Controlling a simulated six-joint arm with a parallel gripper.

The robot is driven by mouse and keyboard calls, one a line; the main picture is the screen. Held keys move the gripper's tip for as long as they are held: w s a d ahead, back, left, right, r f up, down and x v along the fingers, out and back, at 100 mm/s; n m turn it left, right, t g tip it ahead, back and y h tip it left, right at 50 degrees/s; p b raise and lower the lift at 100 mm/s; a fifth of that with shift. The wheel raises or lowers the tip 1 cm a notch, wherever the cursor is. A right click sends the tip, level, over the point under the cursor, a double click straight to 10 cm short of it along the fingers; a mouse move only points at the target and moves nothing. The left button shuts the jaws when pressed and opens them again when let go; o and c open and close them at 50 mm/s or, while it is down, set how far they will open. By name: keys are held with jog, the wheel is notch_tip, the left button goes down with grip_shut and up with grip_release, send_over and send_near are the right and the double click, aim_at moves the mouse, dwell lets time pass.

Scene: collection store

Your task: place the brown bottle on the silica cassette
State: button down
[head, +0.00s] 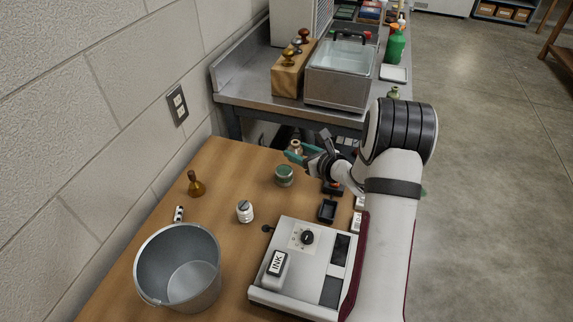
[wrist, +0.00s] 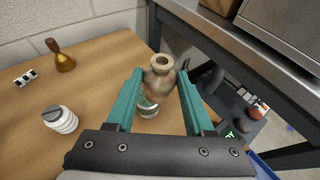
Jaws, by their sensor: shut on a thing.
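My gripper (head: 293,153) has teal fingers, and they are shut on the brown bottle (wrist: 160,78), a tan, round-bodied bottle with a narrow neck and open mouth. The bottle is upright or nearly so in the wrist view. In the head view its top (head: 296,145) shows beside the fingers, and the rest is partly hidden. A round green container with a pale band (head: 284,177), which seems to be the silica cassette, stands on the wooden table just in front of the bottle. In the wrist view its speckled green top (wrist: 147,110) is partly covered by the bottle.
A white screw-shaped jar (head: 245,211), a brown-handled brass piece (head: 196,184), a small black-and-white block (head: 179,213) and a metal bucket (head: 180,268) are to the left. A machine with an INK block (head: 277,264) stands in front. Small black trays (head: 327,210) lie right. A metal bench (head: 255,98) is behind.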

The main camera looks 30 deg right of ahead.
jog(key=shift+w+a+f, duration=0.5)
jog(key=shift+w, duration=0.15)
jog(key=shift+w+a+f, duration=0.45)
jog(key=shift+w+a, duration=0.05)
jog(key=shift+w, duration=0.1)
notch_tip(320, 180, down, 4)
jog(key=shift+w+f, duration=0.1)
jog(key=shift+w, duration=0.05)
jog(key=shift+f, duration=0.1)
jog(key=shift+c, duration=1.4)
grip_release()
